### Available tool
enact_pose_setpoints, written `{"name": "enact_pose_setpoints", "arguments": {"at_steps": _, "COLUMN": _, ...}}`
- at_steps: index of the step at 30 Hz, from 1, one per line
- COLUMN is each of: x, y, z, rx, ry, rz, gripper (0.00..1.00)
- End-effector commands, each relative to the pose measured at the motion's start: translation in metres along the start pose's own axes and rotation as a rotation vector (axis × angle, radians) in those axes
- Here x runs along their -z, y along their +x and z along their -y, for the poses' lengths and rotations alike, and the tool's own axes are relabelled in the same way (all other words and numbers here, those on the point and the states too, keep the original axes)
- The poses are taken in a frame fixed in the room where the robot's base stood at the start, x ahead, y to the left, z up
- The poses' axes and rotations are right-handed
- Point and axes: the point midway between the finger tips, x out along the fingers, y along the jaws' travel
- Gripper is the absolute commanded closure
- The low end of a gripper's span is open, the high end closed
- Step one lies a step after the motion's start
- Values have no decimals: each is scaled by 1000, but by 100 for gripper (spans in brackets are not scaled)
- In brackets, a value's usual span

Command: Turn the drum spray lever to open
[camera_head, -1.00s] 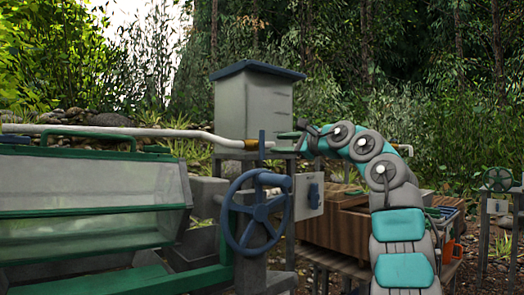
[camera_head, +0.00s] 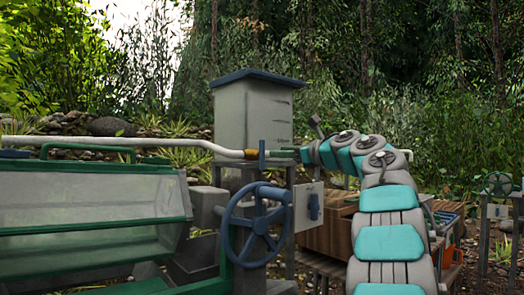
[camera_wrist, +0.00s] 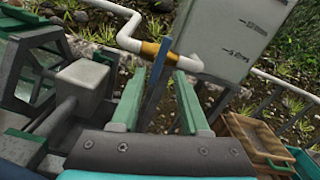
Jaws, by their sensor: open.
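The drum spray lever is a blue handle (camera_head: 262,153) standing upright at a brass valve (camera_head: 251,154) on the white pipe, left of my gripper in the head view. In the wrist view the lever (camera_wrist: 157,70) shows in the gap between the two green fingers, just beyond or at their tips, below the brass valve (camera_wrist: 150,50). My gripper (camera_wrist: 156,76) is open, with a finger on each side of the lever in the picture. I cannot tell whether either finger touches it. In the head view, my gripper (camera_head: 284,152) is level with the valve.
A grey tank with a blue lid (camera_head: 258,110) stands behind the valve. A blue handwheel (camera_head: 253,226) and a panel with a blue switch (camera_head: 309,208) sit below. The mesh drum (camera_head: 90,205) fills the left. A wooden box (camera_head: 330,232) lies to the lower right.

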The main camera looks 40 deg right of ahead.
Motion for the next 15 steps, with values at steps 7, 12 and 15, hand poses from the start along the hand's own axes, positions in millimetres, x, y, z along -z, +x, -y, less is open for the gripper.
{"name": "enact_pose_setpoints", "arguments": {"at_steps": 7, "x": -5, "y": 1, "z": 2, "rx": -2, "ry": 155, "rz": -1, "gripper": 55}}
{"name": "enact_pose_setpoints", "arguments": {"at_steps": 12, "x": -7, "y": 0, "z": 2, "rx": -2, "ry": 242, "rz": 0, "gripper": 55}}
{"name": "enact_pose_setpoints", "arguments": {"at_steps": 15, "x": -3, "y": 10, "z": 2, "rx": -4, "ry": 248, "rz": -1, "gripper": 55}}
